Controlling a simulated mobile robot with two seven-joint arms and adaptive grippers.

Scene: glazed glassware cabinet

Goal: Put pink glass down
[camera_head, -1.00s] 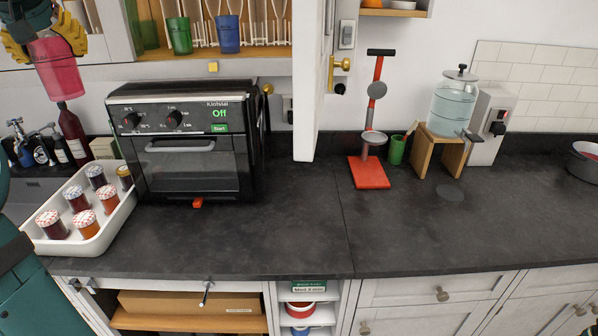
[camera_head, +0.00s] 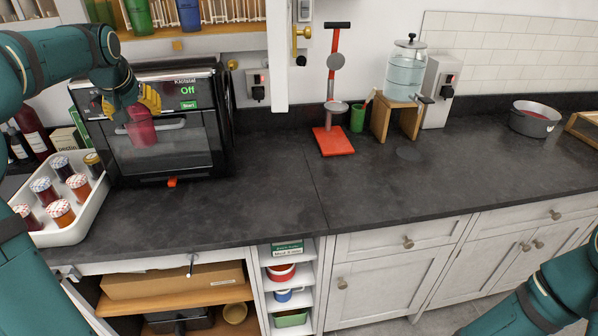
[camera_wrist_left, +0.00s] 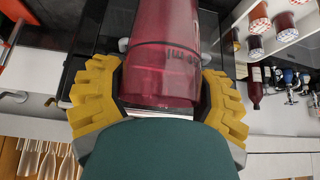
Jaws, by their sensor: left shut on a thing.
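The pink glass (camera_head: 141,128) is held in my left gripper (camera_head: 132,103), in front of the black oven at the left of the head view. The yellow fingers are shut around it, and it hangs above the dark worktop (camera_head: 255,190), apart from it. In the left wrist view the pink glass (camera_wrist_left: 164,55) fills the middle, between the two yellow fingers of the left gripper (camera_wrist_left: 160,100). Part of the glass is hidden behind the fingers. My right arm shows at the lower right of the head view, but its gripper is out of the picture.
The oven (camera_head: 160,150) stands close behind the glass. A white tray (camera_head: 75,232) of several jars is left of it. A red stand (camera_head: 333,140), green cup (camera_head: 357,117) and water dispenser (camera_head: 405,75) stand further right. The worktop's middle front is clear.

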